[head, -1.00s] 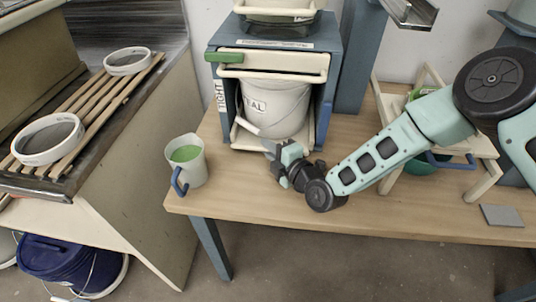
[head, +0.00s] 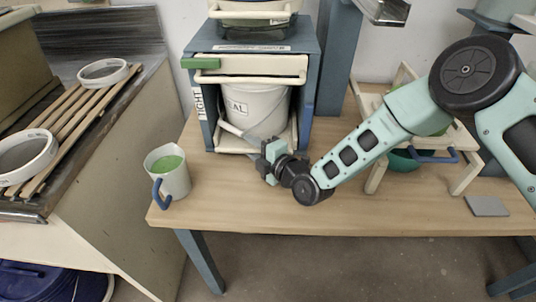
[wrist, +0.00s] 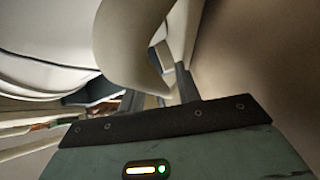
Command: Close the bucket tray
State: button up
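The bucket tray (head: 234,149) is a low cream tray at the bottom of the blue cabinet, just above the tabletop. It carries a white bucket (head: 262,102) with a partly hidden label. A pale bar-like handle (head: 234,133) slants from the bucket's left side toward my gripper. My gripper (head: 259,158) is low at the cabinet's front opening, close to the tray's front edge, which it partly hides. In the wrist view, the two dark fingers (wrist: 158,98) are apart with a pale piece between or behind them, beside a large curved pale part. Whether they grip it is unclear.
A white mug (head: 168,178) with green contents stands left of the cabinet (head: 312,85). An upper cream drawer (head: 250,68) with a green block (head: 201,63) is above the bucket. A cream stand (head: 460,170) is at right. The table front is clear.

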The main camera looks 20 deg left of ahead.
jog(key=b+v, duration=0.2)
jog(key=v, duration=1.5)
jog(key=shift+d, duration=0.15)
